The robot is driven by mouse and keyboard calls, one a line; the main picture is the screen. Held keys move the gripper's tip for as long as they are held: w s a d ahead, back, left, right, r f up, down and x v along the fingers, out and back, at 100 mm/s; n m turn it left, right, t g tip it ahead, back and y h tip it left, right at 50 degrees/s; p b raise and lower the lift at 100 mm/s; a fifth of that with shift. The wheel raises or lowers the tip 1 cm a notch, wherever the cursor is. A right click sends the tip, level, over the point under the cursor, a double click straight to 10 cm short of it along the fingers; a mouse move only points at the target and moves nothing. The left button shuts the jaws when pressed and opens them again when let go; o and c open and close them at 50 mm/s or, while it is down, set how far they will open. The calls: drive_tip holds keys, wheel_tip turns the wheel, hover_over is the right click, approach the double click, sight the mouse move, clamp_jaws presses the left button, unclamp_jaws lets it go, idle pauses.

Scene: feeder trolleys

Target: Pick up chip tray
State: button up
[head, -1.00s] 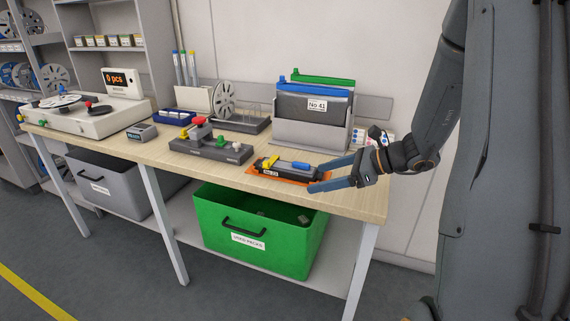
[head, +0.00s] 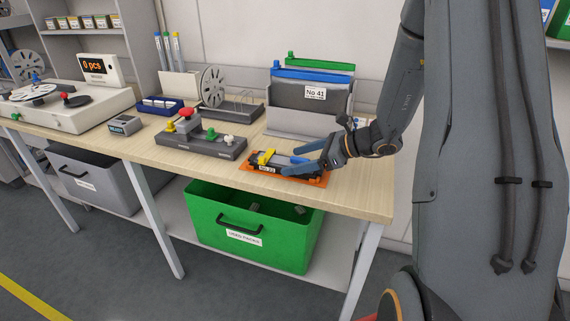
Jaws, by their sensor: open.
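My gripper (head: 291,162) is open, its two blue-grey fingers pointing left over the right end of a dark labelled unit (head: 266,168). That unit has a yellow clip on top and lies on an orange mat or plate (head: 318,182) near the table's front right edge. The fingers hide part of its right end. I cannot tell whether they touch it. No thing in view is clearly marked as a chip tray. A small dark blue tray (head: 160,106) with pale compartments sits farther back on the left, well away from my gripper.
A grey fixture (head: 207,146) with red, yellow and green knobs stands left of the mat. A grey holder with the "No 41" unit (head: 312,95) stands behind. The green "USED PACKS" bin (head: 272,244) is below the wooden table (head: 366,198).

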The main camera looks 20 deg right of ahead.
drive_tip(key=shift+x, duration=1.25)
drive_tip(key=c, duration=1.3)
drive_tip(key=shift+o, duration=0.2)
drive_tip(key=shift+r, duration=0.1)
